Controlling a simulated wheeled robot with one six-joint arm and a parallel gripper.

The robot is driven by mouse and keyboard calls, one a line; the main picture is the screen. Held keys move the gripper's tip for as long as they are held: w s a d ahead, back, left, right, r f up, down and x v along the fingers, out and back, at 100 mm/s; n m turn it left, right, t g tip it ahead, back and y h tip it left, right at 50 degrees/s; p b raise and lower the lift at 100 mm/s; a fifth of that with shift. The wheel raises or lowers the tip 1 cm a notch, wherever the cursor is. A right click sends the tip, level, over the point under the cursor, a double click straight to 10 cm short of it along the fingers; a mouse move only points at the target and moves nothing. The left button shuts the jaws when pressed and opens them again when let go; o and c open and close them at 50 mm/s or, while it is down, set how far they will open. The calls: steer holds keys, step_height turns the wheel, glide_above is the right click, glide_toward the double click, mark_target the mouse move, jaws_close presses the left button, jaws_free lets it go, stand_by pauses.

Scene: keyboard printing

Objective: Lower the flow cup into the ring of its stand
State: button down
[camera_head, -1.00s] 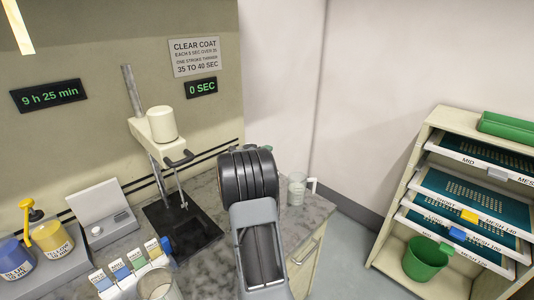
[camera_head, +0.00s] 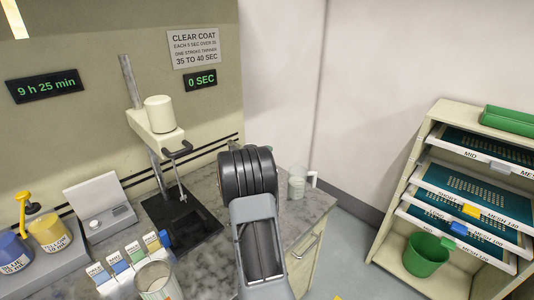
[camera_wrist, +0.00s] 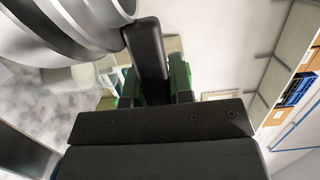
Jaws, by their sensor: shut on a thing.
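My gripper (camera_wrist: 157,80) shows in the wrist view, with green-padded fingers shut on a black handle (camera_wrist: 146,45). The handle joins a large rounded grey metallic body (camera_wrist: 60,25) at the upper left, which looks like the flow cup. It is cut off by the frame, so its outlet and full tilt cannot be told. In the head view my own arm hides the gripper and cup. I cannot make out the stand's ring in either view.
A mixer (camera_head: 158,116) with a shaft stands over a black base (camera_head: 182,222) on the counter. A clear handled jug (camera_head: 297,182) stands near the counter's right edge. A screen rack (camera_head: 440,115) is at the right.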

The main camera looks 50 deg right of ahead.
steer(key=shift+f, duration=0.35)
steer(key=c, duration=0.9)
jaws_free()
steer(key=shift+c, duration=0.2)
steer(key=shift+r, duration=0.15)
